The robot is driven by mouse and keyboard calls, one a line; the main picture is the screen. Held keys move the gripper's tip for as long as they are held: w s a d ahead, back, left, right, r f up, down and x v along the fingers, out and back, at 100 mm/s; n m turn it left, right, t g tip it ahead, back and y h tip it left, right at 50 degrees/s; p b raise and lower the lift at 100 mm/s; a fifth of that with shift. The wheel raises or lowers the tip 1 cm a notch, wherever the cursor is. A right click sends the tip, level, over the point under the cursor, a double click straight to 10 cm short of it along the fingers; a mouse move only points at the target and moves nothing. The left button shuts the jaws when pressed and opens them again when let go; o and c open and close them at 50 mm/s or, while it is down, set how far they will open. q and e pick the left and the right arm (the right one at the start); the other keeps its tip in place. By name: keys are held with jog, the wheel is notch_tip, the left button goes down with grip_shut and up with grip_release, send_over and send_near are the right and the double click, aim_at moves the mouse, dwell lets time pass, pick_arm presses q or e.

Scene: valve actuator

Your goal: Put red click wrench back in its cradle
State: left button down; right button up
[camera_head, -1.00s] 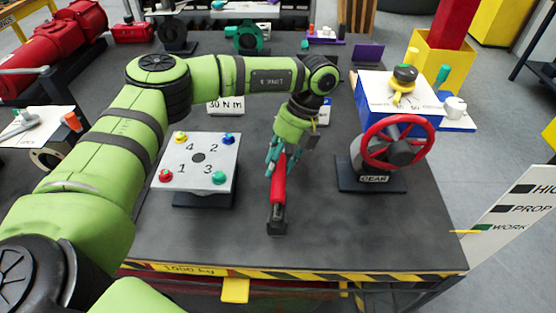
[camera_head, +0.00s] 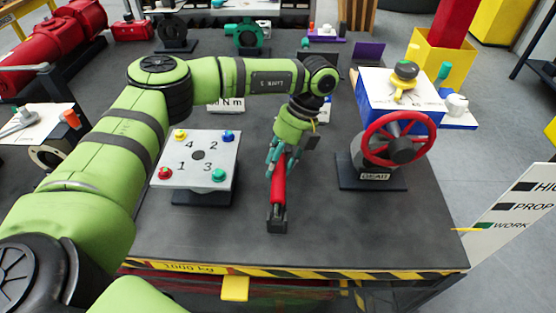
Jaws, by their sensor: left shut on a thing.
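The red click wrench (camera_head: 278,184) has a red handle and a dark lower end, in the middle of the table. My left gripper (camera_head: 275,160), with teal fingers, comes down from above and is shut on the wrench near its upper end. The wrench's dark lower end points towards the table's front edge. I cannot tell whether the dark block (camera_head: 277,218) at that end is part of the wrench or a cradle under it. The wrench's far end is hidden by the gripper. My right gripper is not in view.
A white plate with numbered coloured knobs (camera_head: 198,157) stands left of the wrench. A red handwheel (camera_head: 399,140) on a dark base stands to the right. A small sign (camera_head: 226,105) is behind, partly hidden by my left arm. The table front (camera_head: 330,256) is clear.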

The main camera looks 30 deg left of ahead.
pick_arm(q)
jog(key=shift+f+b, duration=0.35)
jog(key=shift+f, duration=0.25)
jog(key=c, duration=0.6)
grip_release()
jog(key=v, duration=1.2)
jog(key=shift+s+d, duration=0.1)
jog(key=shift+d, duration=0.05)
